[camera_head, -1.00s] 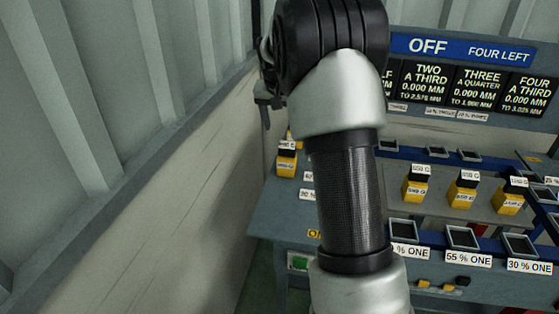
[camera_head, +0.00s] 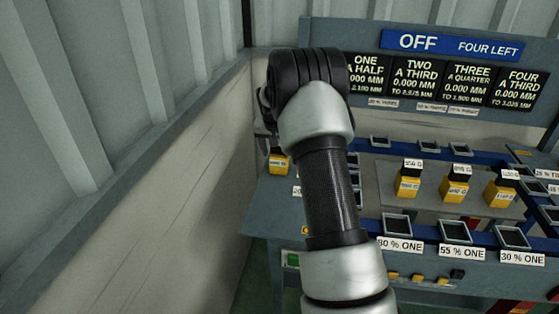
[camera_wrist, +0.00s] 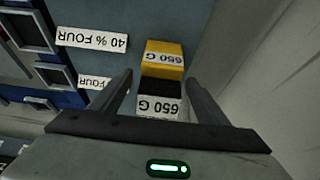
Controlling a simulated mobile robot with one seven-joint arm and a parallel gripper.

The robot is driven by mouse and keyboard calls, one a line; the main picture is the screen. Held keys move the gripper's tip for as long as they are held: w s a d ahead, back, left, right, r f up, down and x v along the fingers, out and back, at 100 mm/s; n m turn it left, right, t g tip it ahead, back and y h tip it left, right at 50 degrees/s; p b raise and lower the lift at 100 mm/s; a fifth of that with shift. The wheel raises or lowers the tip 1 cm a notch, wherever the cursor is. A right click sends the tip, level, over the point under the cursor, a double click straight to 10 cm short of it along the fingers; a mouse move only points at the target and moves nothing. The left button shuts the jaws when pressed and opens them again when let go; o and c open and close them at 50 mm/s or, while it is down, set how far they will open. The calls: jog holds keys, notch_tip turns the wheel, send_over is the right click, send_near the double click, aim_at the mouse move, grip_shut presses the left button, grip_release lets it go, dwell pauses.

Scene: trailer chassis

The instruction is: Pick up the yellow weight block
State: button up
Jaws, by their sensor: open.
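In the wrist view a yellow weight block (camera_wrist: 163,58) with a black top part (camera_wrist: 160,88) and "650 G" labels stands between the fingers of my gripper (camera_wrist: 160,77). The fingers are apart, one on each side, with a visible gap at each. Whether they are level with the block is hard to tell. In the head view a yellow block (camera_head: 279,164) stands at the bench's left end by the wall, probably the same one; its label is too small to read.
Three more yellow blocks, left (camera_head: 408,185), middle (camera_head: 454,190) and right (camera_head: 501,195), stand on a grey plate. Square sockets (camera_head: 397,225) with percentage labels line the bench (camera_head: 270,215). A display panel (camera_head: 450,45) rises behind. The pale wall (camera_wrist: 285,80) is close to the block.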

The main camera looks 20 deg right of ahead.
jog(key=shift+w+d+f, duration=0.15)
jog(key=shift+w+f, duration=0.05)
jog(key=shift+f, duration=0.35)
jog(key=c, duration=1.7)
jog(key=shift+r, duration=0.15)
jog(key=shift+r, duration=0.1)
